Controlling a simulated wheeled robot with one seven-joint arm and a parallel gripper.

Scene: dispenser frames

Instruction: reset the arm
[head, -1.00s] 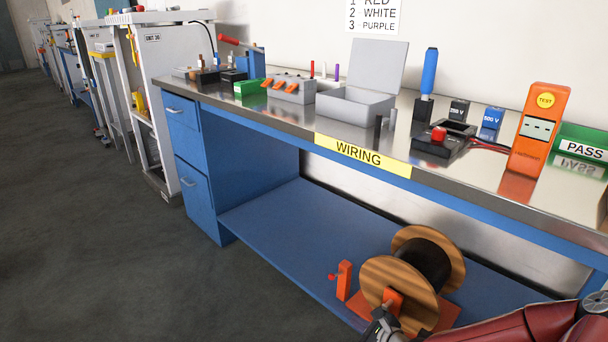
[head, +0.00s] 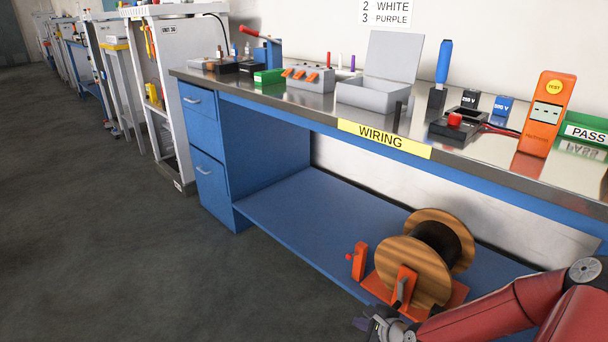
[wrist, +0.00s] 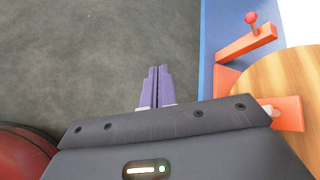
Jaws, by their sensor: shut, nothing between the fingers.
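My gripper (wrist: 158,72) is shut and empty in the wrist view, its two purple fingers side by side over the dark grey floor. In the head view my gripper (head: 364,324) is at the bottom edge, in front of the lower shelf. Its fingertips are small and hard to make out there. My red arm reaches in from the lower right. A wooden cable spool (head: 412,268) with dark cable stands in an orange holder on the shelf, just beyond my gripper. In the wrist view the spool (wrist: 285,90) is at the right, beside the hand.
The blue lower shelf (head: 290,215) runs under the steel worktop marked WIRING (head: 384,138). An orange post with a red knob (head: 358,262) stands left of the spool. A grey open box (head: 372,92) and an orange tester (head: 547,115) are on top. The floor (head: 110,250) at left is clear.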

